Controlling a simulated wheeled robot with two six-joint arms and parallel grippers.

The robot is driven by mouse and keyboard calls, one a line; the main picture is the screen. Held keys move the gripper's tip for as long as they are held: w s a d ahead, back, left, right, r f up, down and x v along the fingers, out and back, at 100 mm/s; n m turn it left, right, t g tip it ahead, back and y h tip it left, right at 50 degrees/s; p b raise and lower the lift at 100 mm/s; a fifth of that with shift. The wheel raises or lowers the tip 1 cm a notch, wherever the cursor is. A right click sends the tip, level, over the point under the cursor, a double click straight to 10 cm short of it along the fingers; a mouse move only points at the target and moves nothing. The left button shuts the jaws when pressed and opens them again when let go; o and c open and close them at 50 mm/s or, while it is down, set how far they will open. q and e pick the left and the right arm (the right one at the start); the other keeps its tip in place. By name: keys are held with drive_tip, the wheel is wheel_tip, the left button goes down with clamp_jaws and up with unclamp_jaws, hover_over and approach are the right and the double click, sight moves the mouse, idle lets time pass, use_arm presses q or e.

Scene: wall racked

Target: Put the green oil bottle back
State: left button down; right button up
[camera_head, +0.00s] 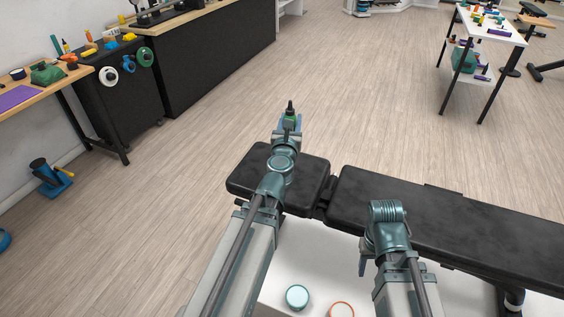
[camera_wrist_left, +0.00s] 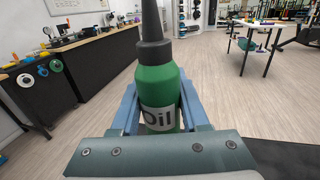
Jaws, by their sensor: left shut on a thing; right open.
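The green oil bottle (camera_wrist_left: 158,88) has a dark nozzle and a white label reading "Oil". It stands upright between the blue fingers of my left gripper (camera_wrist_left: 158,110), which is shut on it. In the head view the bottle (camera_head: 290,114) shows small at the end of my left arm, above the floor beyond the black bench; my left gripper (camera_head: 287,128) is partly hidden by its own wrist. My right gripper (camera_head: 364,262) is low in front of the bench, pointing down and mostly hidden by its arm; no held thing shows there.
A black padded bench (camera_head: 450,226) lies across the front right. A black cabinet (camera_head: 118,95) with tape rolls and a wooden-topped counter (camera_head: 215,50) stand at the left. A white table (camera_head: 492,28) with small items stands at the back right. The floor (camera_head: 350,100) between them is clear.

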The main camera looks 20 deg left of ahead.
use_arm(q)
drive_tip(key=d+f+b, duration=0.2)
drive_tip(key=f+b, duration=0.2)
drive_tip(key=d+f+b, duration=0.2)
drive_tip(key=f+b, duration=0.2)
drive_tip(key=f, duration=0.1)
drive_tip(key=d+f+b, duration=0.3)
drive_tip(key=f+b, duration=0.1)
drive_tip(key=f, duration=0.1)
drive_tip(key=shift+s+d+f+b, duration=0.1)
drive_tip(key=shift+s+b, duration=0.25)
drive_tip(key=shift+s, duration=0.05)
use_arm(e)
wheel_tip(320, 180, down, 14)
drive_tip(key=shift+f, duration=0.1)
